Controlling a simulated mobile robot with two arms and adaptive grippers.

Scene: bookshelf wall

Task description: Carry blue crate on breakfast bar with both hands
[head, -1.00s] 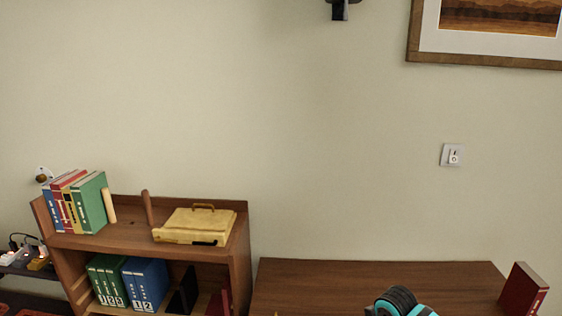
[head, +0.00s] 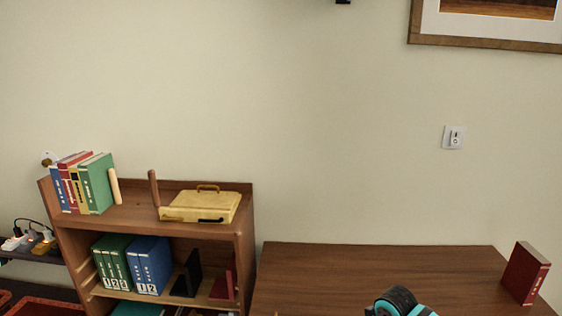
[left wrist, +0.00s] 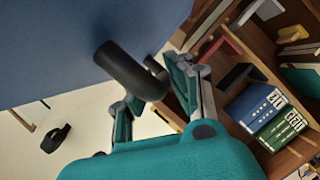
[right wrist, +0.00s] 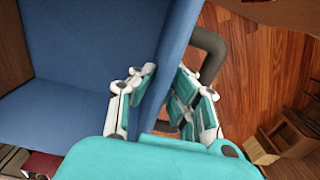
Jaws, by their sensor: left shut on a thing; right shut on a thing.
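The blue crate shows in the left wrist view (left wrist: 50,50) as a flat blue side filling the upper left, with a black round handle (left wrist: 128,70) on it. My left gripper (left wrist: 152,85) has its fingers on either side of this handle and is shut on it. In the right wrist view the crate (right wrist: 85,95) shows its blue inside and one wall. My right gripper (right wrist: 160,87) is shut on that wall, one finger inside and one outside, by a dark handle (right wrist: 210,52). The head view shows neither crate nor gripper fingers. I cannot tell which surface is the breakfast bar.
A wooden bookshelf (head: 245,215) stands at the left with books, binders and a yellow case (head: 200,207). A brown wooden top (head: 370,262) runs beside it, mostly bare, with a red book (head: 525,273) at its right.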

